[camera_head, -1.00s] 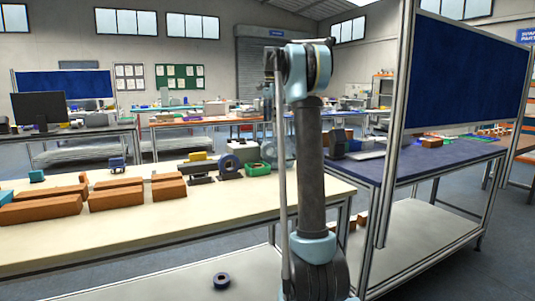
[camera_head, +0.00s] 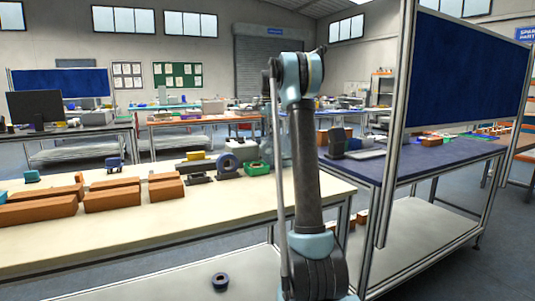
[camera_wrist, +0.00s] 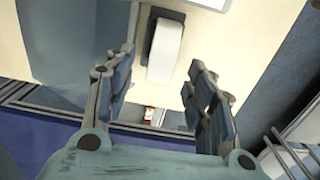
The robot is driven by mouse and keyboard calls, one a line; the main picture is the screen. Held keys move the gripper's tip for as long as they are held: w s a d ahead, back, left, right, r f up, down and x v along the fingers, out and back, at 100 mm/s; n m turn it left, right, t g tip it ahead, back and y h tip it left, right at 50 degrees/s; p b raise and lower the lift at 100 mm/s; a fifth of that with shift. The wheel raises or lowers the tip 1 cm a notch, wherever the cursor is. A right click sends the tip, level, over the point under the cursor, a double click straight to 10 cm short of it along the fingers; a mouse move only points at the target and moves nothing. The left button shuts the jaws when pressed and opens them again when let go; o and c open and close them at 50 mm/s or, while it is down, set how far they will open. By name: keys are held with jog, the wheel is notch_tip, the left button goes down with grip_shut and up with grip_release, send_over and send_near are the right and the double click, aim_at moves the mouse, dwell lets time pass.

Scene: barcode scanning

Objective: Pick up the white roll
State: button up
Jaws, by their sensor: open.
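In the wrist view a white, rounded block-like thing, which looks like the white roll (camera_wrist: 164,52), lies on the cream tabletop (camera_wrist: 215,42) with a dark piece along its upper end. My gripper (camera_wrist: 162,68) is open and empty, its two fingers spread on either side of the picture with the white roll ahead between them. The fingers do not touch it. In the head view my arm stands upright; my gripper does not show there, and I cannot make out the white roll.
In the head view several orange-brown boxes (camera_head: 112,197) stand on the cream table. A blue ring-shaped thing (camera_head: 228,165) and a green item (camera_head: 257,168) are near its back right. A metal post (camera_head: 392,140) with a blue panel (camera_head: 468,75) rises right of my arm.

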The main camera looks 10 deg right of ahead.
jog(key=shift+w+a+f, duration=0.1)
jog(key=shift+a+f, duration=0.05)
jog(key=shift+f, duration=3.75)
grip_shut()
